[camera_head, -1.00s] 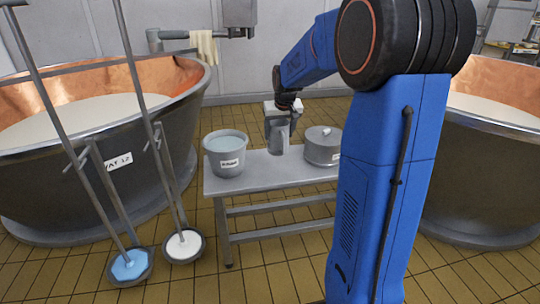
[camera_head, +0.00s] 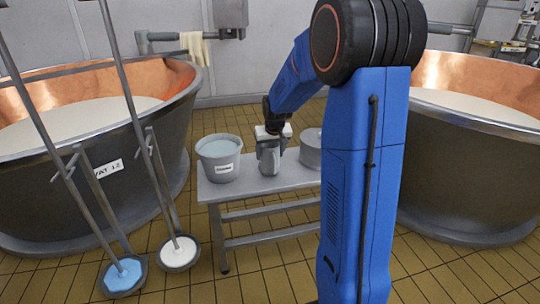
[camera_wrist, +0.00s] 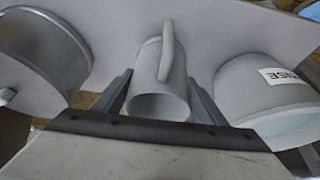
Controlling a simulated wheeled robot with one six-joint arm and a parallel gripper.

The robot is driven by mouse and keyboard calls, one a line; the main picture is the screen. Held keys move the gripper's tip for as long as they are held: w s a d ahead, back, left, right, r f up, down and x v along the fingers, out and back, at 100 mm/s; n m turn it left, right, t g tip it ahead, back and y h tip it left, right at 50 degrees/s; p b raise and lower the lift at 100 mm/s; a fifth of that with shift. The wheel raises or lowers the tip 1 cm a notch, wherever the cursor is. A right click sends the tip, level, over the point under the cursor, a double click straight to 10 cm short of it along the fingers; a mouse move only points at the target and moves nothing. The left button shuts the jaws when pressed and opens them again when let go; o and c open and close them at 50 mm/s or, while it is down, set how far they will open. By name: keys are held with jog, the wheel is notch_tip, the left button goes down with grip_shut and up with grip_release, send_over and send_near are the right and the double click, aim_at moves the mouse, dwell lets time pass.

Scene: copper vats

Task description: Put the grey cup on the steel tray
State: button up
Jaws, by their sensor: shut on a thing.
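The grey cup (camera_wrist: 175,92), with a handle along its side, is between the two fingers of my gripper (camera_wrist: 160,100) in the wrist view. Its open end faces the camera. In the head view my gripper (camera_head: 270,155) is low over the bench, shut on the cup and hiding much of it. I cannot tell whether the cup's base touches the bench top. I see no steel tray in these frames.
The cup is over a grey bench (camera_head: 240,190), between a labelled bucket (camera_head: 219,166) of pale liquid and a round metal pot (camera_head: 311,152). Large copper-lined vats (camera_head: 95,165) stand left and right (camera_head: 465,165). Two long-handled tools (camera_head: 125,275) lean at the left vat.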

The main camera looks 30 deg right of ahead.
jog(key=shift+f, duration=0.4)
jog(key=shift+f, duration=0.1)
jog(key=o, duration=1.1)
jog(key=shift+o, duration=0.2)
